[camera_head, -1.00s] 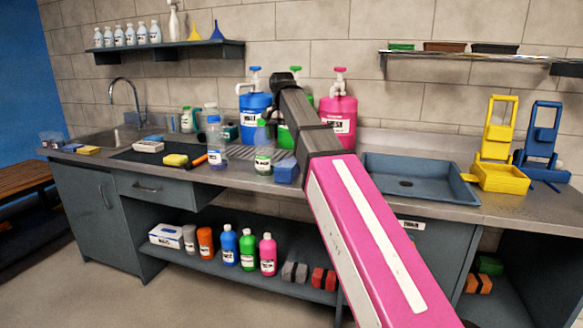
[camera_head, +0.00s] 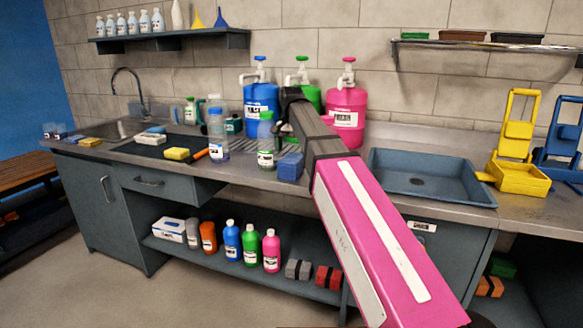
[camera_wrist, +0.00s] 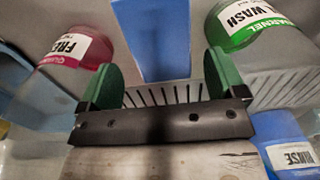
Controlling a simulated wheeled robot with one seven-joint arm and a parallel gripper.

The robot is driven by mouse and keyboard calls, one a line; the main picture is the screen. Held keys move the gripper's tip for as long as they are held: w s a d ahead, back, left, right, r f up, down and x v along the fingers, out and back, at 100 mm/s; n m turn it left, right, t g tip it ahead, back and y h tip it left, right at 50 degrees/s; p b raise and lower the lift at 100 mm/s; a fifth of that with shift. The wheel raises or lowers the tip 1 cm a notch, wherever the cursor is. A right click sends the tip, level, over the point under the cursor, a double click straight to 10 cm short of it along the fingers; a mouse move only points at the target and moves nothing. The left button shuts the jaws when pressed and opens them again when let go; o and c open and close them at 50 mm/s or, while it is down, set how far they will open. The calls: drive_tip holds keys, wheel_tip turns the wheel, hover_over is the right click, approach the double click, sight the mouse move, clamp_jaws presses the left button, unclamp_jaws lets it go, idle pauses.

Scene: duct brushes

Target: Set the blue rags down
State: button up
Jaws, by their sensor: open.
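The blue rags (camera_head: 290,167) appear as a folded blue block on the counter's front part, just right of a green-labelled bottle (camera_head: 266,140). In the wrist view the blue rags (camera_wrist: 152,38) fill the top middle, between and beyond the fingertip lines. My gripper (camera_wrist: 162,75) is open, with its two green fingers apart and nothing clamped between them. In the head view my arm reaches across the counter, its dark end above and behind the rags; the fingers are hidden there.
Blue (camera_head: 261,98), green (camera_head: 308,97) and pink (camera_head: 345,110) pump jugs stand behind. A blue basin (camera_head: 430,180) lies to the right. A clear bottle (camera_head: 217,135) stands left. A slatted drain grate (camera_wrist: 160,97) shows beneath my gripper.

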sight(291, 158)
drive_tip(key=shift+f, duration=3.4)
drive_tip(key=c, duration=0.9)
drive_tip(key=shift+r, duration=0.1)
